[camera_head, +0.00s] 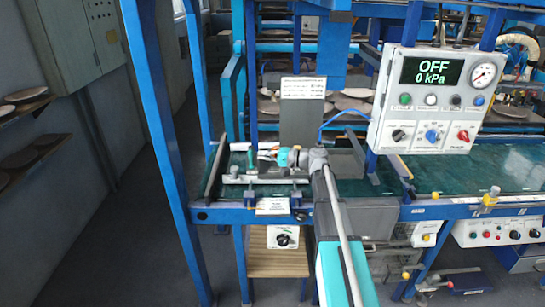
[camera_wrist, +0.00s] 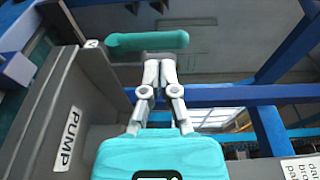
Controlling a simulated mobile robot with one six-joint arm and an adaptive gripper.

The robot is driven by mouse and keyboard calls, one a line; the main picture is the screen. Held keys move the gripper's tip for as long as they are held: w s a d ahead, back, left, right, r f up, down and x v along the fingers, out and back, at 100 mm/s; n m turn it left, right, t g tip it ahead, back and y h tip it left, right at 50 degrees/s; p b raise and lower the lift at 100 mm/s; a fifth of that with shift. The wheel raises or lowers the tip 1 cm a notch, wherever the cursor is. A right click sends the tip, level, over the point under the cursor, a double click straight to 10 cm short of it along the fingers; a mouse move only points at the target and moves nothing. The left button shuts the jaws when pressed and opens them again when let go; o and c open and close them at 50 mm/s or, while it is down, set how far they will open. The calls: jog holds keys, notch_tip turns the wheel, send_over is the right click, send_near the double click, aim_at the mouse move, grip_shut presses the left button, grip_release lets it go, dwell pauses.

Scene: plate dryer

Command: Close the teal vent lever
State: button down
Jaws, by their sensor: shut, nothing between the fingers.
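The teal vent lever (camera_wrist: 145,40) shows in the wrist view as a rounded teal bar lying crosswise near the top. My gripper (camera_wrist: 160,62) is shut and empty, its two pale fingers together just below the bar's right half. I cannot tell whether the fingertips touch the lever. In the head view my gripper (camera_head: 264,156) points left, low over the green bench beside grey fittings. There I cannot clearly pick out the lever from the gripper and fittings around it.
A grey housing labelled PUMP (camera_wrist: 70,140) stands close on the left in the wrist view. Blue frame posts (camera_head: 158,110) rise left of the bench. A control panel (camera_head: 430,100) reading OFF, 0 kPa hangs to the right. The green bench top (camera_head: 450,172) is mostly clear there.

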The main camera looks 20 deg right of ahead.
jog(key=shift+w+a, duration=0.2)
jog(key=shift+a, duration=0.25)
jog(key=shift+a, duration=0.2)
